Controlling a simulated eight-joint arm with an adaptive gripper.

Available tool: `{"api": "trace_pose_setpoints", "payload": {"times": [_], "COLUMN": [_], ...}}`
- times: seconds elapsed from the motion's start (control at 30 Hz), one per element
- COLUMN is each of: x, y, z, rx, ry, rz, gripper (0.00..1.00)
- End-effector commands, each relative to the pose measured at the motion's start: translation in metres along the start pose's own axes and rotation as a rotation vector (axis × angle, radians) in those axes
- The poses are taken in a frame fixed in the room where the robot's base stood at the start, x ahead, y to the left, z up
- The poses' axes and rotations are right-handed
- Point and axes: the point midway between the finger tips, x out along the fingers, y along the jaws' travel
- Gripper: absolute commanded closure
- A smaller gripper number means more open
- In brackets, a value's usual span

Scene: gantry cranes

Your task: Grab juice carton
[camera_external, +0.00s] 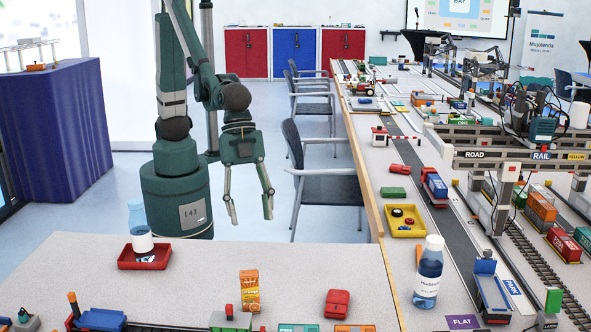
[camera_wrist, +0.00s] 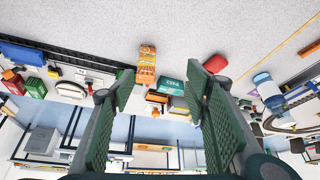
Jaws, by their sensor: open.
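The juice carton (camera_external: 249,291) is orange and stands upright on the near light-grey table, close to the model parts along its front edge. In the wrist view the carton (camera_wrist: 147,65) shows beyond the fingertips, just right of the left finger. My gripper (camera_external: 250,213) hangs fingers-down in the air behind the table, with its two fingers spread apart and nothing between them. In the wrist view my gripper (camera_wrist: 161,76) also shows wide open, apart from the carton.
A red block (camera_external: 337,303) lies right of the carton. A red tray (camera_external: 130,262) holding a bottle (camera_external: 138,222) is at the left. A blue-liquid bottle (camera_external: 428,275) stands at the right. The table between tray and carton is clear. A chair (camera_external: 325,180) stands behind.

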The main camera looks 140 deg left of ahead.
Motion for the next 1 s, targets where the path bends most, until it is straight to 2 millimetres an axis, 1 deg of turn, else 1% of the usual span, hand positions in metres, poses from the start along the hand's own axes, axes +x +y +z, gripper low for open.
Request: {"api": "trace_pose_setpoints", "payload": {"times": [0.03, 0.1, 0.3, 0.63, 0.8, 1.0], "x": [0.007, 0.018, 0.049, 0.102, 0.12, 0.129], "y": [0.002, 0.004, 0.011, 0.026, 0.031, 0.034], "z": [-0.007, -0.013, -0.029, -0.048, -0.052, -0.053], "rx": [0.01, 0.023, 0.062, 0.121, 0.142, 0.151], "ry": [-0.003, -0.007, -0.021, -0.041, -0.047, -0.05], "rz": [0.006, 0.013, 0.035, 0.069, 0.081, 0.086], "gripper": [0.54, 0.54, 0.54, 0.54, 0.54, 0.54]}}
